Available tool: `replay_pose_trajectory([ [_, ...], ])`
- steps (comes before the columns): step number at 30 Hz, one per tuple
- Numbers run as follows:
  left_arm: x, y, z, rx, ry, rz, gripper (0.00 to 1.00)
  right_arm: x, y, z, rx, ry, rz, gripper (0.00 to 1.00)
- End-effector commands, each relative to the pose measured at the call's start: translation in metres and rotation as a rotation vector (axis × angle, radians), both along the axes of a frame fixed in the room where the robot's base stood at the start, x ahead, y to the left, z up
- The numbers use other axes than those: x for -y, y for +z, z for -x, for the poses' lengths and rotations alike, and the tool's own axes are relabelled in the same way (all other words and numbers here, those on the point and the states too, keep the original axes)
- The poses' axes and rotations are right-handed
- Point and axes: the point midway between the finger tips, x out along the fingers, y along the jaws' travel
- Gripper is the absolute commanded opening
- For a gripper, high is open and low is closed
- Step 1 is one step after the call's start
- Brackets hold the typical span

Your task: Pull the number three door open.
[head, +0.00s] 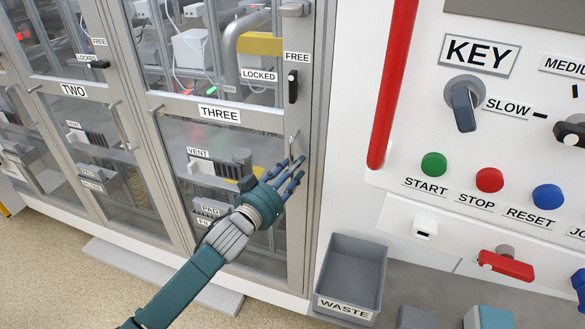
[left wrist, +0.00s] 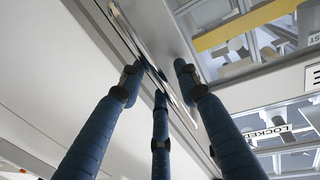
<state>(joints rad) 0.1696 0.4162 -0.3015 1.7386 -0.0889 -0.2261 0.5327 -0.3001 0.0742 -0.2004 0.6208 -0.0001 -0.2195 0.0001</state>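The number three door (head: 228,140) is a grey-framed clear panel door with a THREE label (head: 219,114). It looks closed, flush with its frame. Its black latch knob (head: 292,87) stands upright, pointing towards the FREE label (head: 298,57). A slim metal handle (head: 294,138) is on the door's right edge, and it shows in the left wrist view (left wrist: 138,42). My left gripper (head: 291,172) is at the handle's lower part, fingers extended and spread. In the left wrist view its fingers (left wrist: 158,88) lie on both sides of the bar, apart from each other; contact is unclear.
Door two (head: 78,87) is to the left, its black knob (head: 99,65) lying sideways by LOCKED. A red vertical bar (head: 393,85) and a control panel with buttons stand to the right. A grey WASTE bin (head: 351,275) sits below right of the door.

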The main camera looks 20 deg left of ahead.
Motion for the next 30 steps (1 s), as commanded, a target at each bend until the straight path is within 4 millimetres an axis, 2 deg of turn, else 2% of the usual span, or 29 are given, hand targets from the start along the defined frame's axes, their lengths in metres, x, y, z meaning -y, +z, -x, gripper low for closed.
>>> replay_pose_trajectory([
  [5, 0.0, 0.0, 0.0, 0.0, 0.0, 0.0, 0.31, -0.004, 0.0, 0.0, 0.0, 0.001, -0.004, 0.0],
  [9, 0.0, 0.0, 0.0, 0.0, 0.0, 0.0, 0.03, -0.003, 0.0, 0.0, 0.0, 0.002, -0.003, 0.0],
  [10, 0.0, 0.0, 0.0, 0.0, 0.0, 0.0, 0.0, -0.002, 0.0, 0.0, 0.001, 0.002, -0.002, 0.0],
  [17, -0.001, 0.0, 0.001, 0.0, 0.0, 0.0, 0.0, 0.005, 0.0, 0.0, 0.0, 0.003, 0.005, 0.0],
  [22, -0.002, 0.0, 0.009, -0.002, -0.014, 0.0, 0.0, 0.007, 0.003, 0.0, 0.0, 0.001, 0.008, 0.0],
  [26, -0.005, 0.0, 0.023, -0.004, -0.041, -0.004, 0.0, 0.008, 0.007, 0.0, 0.0, 0.001, 0.008, 0.0],
  [30, -0.009, -0.001, 0.049, -0.007, -0.09, -0.006, 0.0, 0.008, 0.014, 0.0, -0.001, 0.0, 0.009, 0.0],
])
